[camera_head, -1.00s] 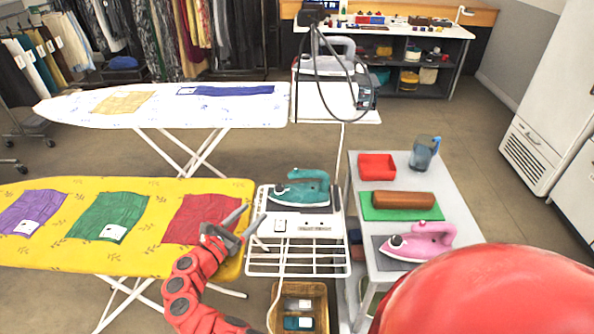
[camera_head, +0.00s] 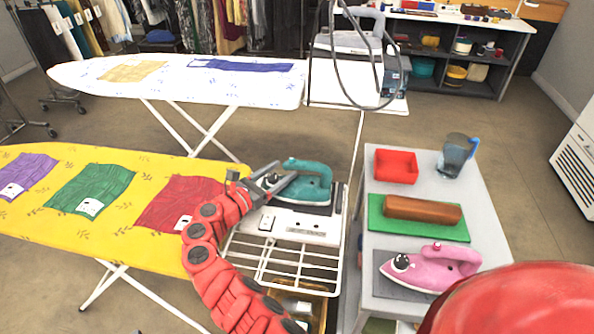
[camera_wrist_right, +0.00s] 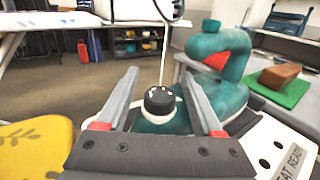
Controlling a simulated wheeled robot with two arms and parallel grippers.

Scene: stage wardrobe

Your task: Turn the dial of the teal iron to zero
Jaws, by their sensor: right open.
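The teal iron (camera_head: 308,184) lies on the white shelf at the end of the yellow ironing board. Its black dial (camera_wrist_right: 160,99), with white marks on a white collar, shows in the right wrist view; the marks are too small to read. My right gripper (camera_head: 286,169) is at the dial end of the iron. In the right wrist view its two fingers (camera_wrist_right: 160,73) are open, one on each side of the dial, with visible gaps. The dial is not gripped. My left gripper is not in view.
A wire rack (camera_head: 283,262) extends below the shelf. The yellow board (camera_head: 125,243) is at left.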

